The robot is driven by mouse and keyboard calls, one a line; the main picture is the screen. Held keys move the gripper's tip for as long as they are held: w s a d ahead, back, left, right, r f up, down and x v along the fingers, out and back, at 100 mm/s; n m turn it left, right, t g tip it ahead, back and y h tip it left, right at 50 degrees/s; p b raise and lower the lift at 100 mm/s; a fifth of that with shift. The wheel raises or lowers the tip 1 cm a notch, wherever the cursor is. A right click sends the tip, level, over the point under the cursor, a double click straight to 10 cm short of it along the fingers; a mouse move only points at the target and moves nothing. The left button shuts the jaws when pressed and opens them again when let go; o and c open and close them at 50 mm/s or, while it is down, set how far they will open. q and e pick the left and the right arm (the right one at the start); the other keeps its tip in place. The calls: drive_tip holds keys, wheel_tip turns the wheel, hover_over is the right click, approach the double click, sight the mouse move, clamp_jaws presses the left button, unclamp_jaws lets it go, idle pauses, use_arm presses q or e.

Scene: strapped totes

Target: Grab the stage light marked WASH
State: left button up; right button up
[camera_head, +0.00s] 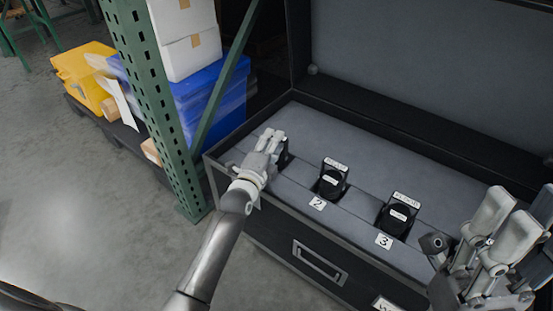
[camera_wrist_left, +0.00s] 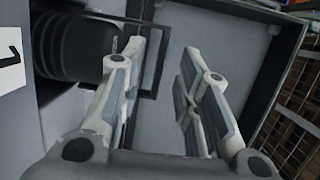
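Black stage lights sit in a row in the grey-lined open case (camera_head: 350,138). One stands by the label 2 (camera_head: 331,180), and one by the label 3 (camera_head: 399,216). Their name tags are too small to read surely. My left gripper (camera_head: 270,137) is at the left end of the row, beside a dark light (camera_head: 284,156) that it partly hides. In the left wrist view, my left gripper (camera_wrist_left: 165,65) is open and empty. The dark round light (camera_wrist_left: 75,48) is left of its fingers, beside the number 1 label. My right gripper (camera_head: 518,205) has its fingers apart at lower right.
The raised case lid (camera_head: 430,70) stands behind the row. A green rack post (camera_head: 160,110) is close left of the case, with a blue bin (camera_head: 210,100), white boxes (camera_head: 187,40) and a yellow bin (camera_head: 80,75). The case floor behind the lights is clear.

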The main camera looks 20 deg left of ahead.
use_arm(q)
drive_tip(key=w+b, duration=0.1)
drive_tip(key=w, duration=0.2)
drive_tip(key=shift+w+d, duration=0.1)
drive_tip(key=shift+w, duration=0.05)
clamp_jaws()
idle(0.4)
drive_tip(key=shift+r, duration=0.1)
